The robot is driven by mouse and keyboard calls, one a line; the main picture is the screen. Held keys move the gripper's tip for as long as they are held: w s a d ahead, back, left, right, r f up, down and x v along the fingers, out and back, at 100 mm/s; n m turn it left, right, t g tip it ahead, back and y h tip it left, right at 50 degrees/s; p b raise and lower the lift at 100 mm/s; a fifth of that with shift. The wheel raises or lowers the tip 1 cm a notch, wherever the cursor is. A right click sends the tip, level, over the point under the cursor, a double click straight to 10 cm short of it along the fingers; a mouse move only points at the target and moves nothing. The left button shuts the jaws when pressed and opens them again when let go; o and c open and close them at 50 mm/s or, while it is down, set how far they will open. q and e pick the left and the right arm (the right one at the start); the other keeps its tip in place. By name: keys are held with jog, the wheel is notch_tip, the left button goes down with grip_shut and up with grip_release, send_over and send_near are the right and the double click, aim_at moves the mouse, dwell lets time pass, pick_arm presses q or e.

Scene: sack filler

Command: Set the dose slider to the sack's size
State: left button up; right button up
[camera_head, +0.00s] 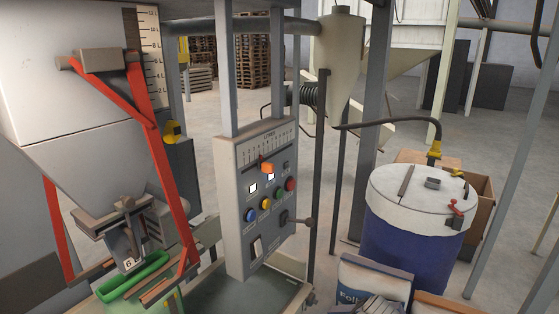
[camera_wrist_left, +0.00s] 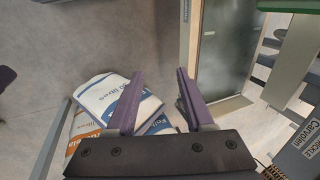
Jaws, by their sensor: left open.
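The dose slider is an orange knob (camera_head: 267,168) on the grey control panel (camera_head: 232,195) in the head view. It sits below a row of scale marks headed with small lettering, around the middle of the scale; its exact value is too small to read. Printed sacks (camera_head: 372,280) stand at the bottom of the head view. In the left wrist view, sacks (camera_wrist_left: 102,92) with blue and orange print show "litres", but the number is not clear. My left gripper (camera_wrist_left: 158,100) is open, its purple fingers apart with nothing between them, above and beside the sacks. Neither gripper shows in the head view.
The panel also carries coloured buttons (camera_head: 265,204), a rocker switch (camera_head: 257,246) and a side lever (camera_head: 300,220). A hopper (camera_head: 70,90) with red bars stands left, a green ring (camera_head: 133,283) below it. A blue drum (camera_head: 410,235) stands right. Metal posts frame the panel.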

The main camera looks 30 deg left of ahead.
pick_arm(q)
jog(key=w+a+r+n+y+p, duration=0.4)
jog(key=w+a+r+p, duration=0.15)
jog(key=r, duration=0.45)
jog(key=n+y+p, duration=1)
jog(key=n+p, duration=0.4)
send_near(274, 169)
jog(key=a, duration=0.2)
jog(key=shift+t, duration=0.4)
jog(key=shift+a, duration=3.9)
grip_shut()
